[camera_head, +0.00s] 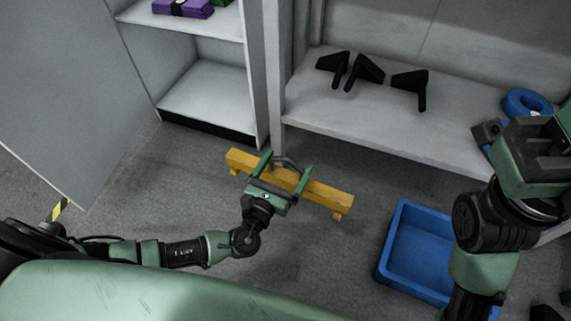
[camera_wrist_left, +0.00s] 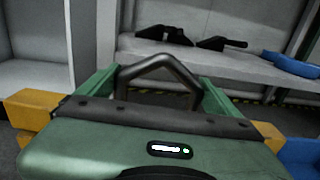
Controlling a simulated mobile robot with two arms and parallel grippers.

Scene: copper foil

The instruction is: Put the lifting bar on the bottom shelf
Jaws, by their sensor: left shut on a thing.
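The lifting bar is a yellow beam (camera_head: 330,195) with a dark handle loop (camera_head: 287,161) at its middle. My left gripper (camera_head: 285,172) is shut on the lifting bar at its handle. The bar hangs level in front of the shelves, and its yellow end also shows in the left wrist view (camera_wrist_left: 30,108). The bottom shelf on the left (camera_head: 208,97) is a bare grey board. The lower shelf on the right (camera_head: 390,125) carries several black brackets (camera_head: 365,70). My right gripper (camera_head: 545,145) is at the right edge; its fingertips are not clear.
A blue crate (camera_head: 405,240) stands on the floor right of the bar. A blue ring-shaped roll (camera_head: 525,102) lies on the right shelf. A grey post (camera_head: 274,75) separates the two shelf units. A purple item (camera_head: 183,7) lies on the upper left shelf. An open cabinet door (camera_head: 75,90) stands at left.

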